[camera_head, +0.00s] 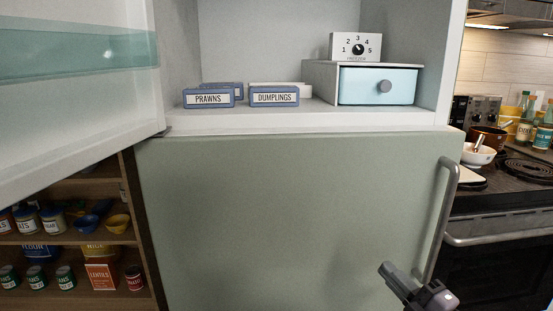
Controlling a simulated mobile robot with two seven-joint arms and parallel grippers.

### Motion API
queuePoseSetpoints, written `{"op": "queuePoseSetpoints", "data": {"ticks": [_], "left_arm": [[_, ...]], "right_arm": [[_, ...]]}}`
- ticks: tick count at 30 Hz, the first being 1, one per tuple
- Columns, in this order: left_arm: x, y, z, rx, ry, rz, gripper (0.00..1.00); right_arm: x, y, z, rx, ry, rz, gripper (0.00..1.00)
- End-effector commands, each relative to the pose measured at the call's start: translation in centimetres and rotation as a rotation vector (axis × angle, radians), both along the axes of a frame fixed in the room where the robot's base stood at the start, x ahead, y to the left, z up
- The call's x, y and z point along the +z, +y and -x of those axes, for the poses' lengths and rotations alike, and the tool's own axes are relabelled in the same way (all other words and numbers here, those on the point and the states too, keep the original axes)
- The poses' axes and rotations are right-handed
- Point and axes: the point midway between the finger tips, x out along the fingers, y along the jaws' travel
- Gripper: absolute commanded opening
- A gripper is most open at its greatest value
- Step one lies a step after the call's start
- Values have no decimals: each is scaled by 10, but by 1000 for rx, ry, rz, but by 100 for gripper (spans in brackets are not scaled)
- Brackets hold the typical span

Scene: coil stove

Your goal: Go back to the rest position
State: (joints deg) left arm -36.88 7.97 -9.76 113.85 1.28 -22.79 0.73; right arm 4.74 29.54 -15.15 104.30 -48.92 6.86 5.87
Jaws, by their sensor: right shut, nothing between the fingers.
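My right gripper (392,274) shows at the lower right of the head view. It is shut and holds nothing. It is in front of the green lower fridge door (280,210), close to the lower end of its metal handle (443,215). I cannot tell whether it touches the door or handle. The lower door is closed. My left gripper is not in view.
The upper freezer compartment (260,45) is open, its door (80,110) swung left. Inside are a prawns box (208,98), a dumplings box (274,96), a blue drawer (360,86) and a dial (357,48). Pantry shelves (75,185) stand left; a stove (510,200) stands right.

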Motion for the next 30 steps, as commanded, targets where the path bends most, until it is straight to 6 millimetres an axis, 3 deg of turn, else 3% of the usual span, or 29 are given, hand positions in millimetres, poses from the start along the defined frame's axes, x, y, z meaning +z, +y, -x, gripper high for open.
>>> {"op": "queuePoseSetpoints", "data": {"ticks": [8, 12, 15, 18, 21, 30], "left_arm": [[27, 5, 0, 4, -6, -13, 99], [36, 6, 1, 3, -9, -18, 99], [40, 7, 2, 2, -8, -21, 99], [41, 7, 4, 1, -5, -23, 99], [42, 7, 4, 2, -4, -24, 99], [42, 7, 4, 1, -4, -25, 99]], "right_arm": [[-108, -5, 79, -215, 508, -519, 0], [-159, -1, 137, -343, 770, -738, 0], [-186, 5, 176, -421, 923, -857, 0], [-202, 10, 206, -475, 1030, -940, 0], [-211, 14, 223, -505, 1090, -987, 0], [-215, 15, 228, -514, 1110, -1002, 0]]}}
